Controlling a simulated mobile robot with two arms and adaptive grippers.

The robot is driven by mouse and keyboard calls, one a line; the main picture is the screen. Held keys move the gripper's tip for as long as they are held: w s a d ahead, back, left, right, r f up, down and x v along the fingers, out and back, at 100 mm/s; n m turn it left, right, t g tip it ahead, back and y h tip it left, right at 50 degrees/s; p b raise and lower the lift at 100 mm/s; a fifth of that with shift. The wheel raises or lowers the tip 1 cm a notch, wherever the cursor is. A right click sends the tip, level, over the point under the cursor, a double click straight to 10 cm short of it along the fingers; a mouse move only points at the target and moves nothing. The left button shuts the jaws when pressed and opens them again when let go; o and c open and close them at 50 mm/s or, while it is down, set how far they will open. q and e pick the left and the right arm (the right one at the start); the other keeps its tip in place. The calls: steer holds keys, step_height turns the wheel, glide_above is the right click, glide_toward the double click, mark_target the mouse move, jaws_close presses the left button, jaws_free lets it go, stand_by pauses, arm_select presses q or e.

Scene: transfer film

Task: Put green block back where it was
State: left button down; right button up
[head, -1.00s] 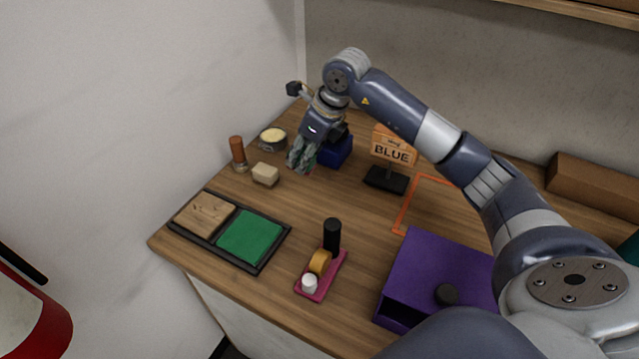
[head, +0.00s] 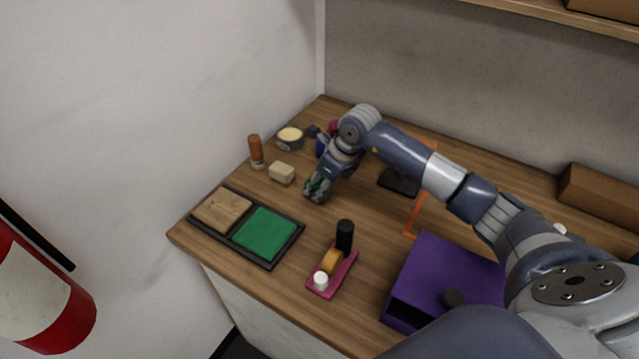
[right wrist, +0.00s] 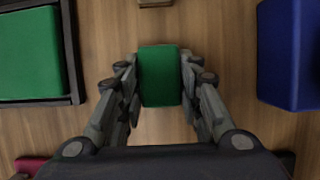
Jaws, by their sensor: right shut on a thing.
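The green block (right wrist: 160,78) is between the two fingers of my right gripper (right wrist: 158,85) in the right wrist view, over the bare wood. In the head view my right gripper (head: 318,187) is low over the table, right of the small beige block (head: 282,173). The fingers mostly cover the green block there, and I cannot tell whether it touches the table. A blue box (right wrist: 290,55) stands to the right in the right wrist view; in the head view my arm partly hides it. My left gripper is not in view.
A black tray (head: 228,239) holds a wooden square (head: 222,210) and a green square (head: 268,234). A pink holder (head: 345,273), a purple box (head: 430,262) and an orange frame (head: 414,222) stand in front and to the right. An orange-brown bottle (head: 256,150) and a round tin (head: 290,138) are behind.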

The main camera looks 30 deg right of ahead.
steer(key=o, duration=1)
steer(key=shift+f, duration=0.1)
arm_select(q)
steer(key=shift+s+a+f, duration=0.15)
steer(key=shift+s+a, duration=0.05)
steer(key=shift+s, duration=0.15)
arm_select(e)
steer(key=shift+o, duration=0.2)
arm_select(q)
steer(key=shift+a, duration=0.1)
arm_select(e)
steer(key=shift+r, duration=0.25)
steer(key=shift+s+d+r, duration=0.1)
steer(key=shift+r, duration=0.2)
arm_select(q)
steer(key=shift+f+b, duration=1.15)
arm_select(e)
steer(key=v, duration=1.1)
steer(key=shift+r, duration=0.15)
